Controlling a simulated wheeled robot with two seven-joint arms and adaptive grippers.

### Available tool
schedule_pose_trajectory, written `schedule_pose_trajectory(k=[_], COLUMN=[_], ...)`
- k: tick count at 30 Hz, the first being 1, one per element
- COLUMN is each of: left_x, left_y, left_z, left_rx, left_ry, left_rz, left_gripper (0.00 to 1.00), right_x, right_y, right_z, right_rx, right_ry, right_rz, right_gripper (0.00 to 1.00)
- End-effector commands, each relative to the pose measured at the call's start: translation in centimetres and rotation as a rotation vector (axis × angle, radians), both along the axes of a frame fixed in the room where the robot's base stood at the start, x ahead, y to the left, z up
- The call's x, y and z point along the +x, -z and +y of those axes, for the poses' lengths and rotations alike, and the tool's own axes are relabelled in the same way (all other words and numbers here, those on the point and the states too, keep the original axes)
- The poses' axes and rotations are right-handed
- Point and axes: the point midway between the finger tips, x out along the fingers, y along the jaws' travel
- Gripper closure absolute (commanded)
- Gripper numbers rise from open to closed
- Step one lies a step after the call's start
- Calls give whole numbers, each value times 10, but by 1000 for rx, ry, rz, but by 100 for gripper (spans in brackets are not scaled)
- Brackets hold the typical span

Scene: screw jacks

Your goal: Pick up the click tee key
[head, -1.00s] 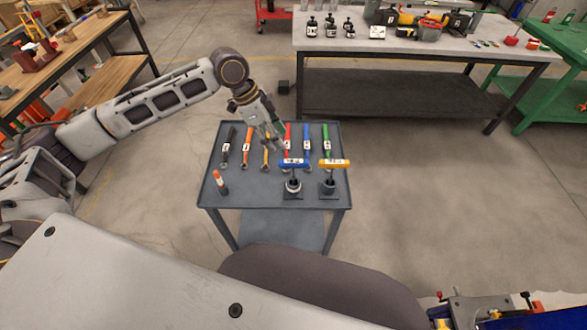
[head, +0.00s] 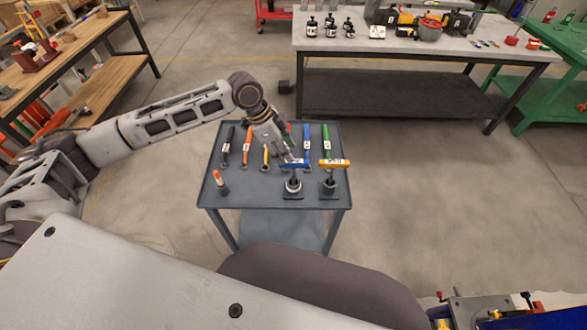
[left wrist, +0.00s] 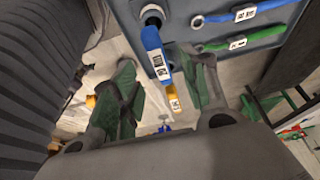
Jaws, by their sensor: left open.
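Two tee keys stand upright in dark holders at the front right of the grey cart: one with a blue handle (head: 294,163), one with a yellow handle (head: 334,163). Their labels are too small to read, so I cannot tell which is the click one. My left gripper (head: 289,154) is open, just above and behind the blue handle. In the left wrist view, the blue handle (left wrist: 153,45) lies between the spread fingers of the left gripper (left wrist: 157,68); contact cannot be told. The yellow handle (left wrist: 173,103) shows beyond it. My right gripper is not in view.
Several wrenches lie along the back of the cart (head: 250,196), including a blue one (head: 307,142) and a green one (head: 326,142). The gripper partly hides a red one. An orange-topped tool (head: 218,179) stands at the front left. The cart's front middle is clear.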

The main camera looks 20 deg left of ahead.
Motion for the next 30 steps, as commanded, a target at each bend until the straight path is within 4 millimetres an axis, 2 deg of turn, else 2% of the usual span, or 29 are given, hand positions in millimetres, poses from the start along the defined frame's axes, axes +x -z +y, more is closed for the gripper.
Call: schedule_pose_trajectory(k=[6, 22, 30], left_x=[2, 2, 4], left_y=[17, 24, 49], left_z=[-7, -10, -21], left_rx=[0, 1, 0], left_ry=[-1, 0, 0], left_rz=[0, 1, 1], left_gripper=[55, 55, 55], right_x=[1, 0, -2], right_y=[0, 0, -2], right_z=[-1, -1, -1], right_rx=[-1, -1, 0], right_ry=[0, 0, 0], right_rz=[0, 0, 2], right_gripper=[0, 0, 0])
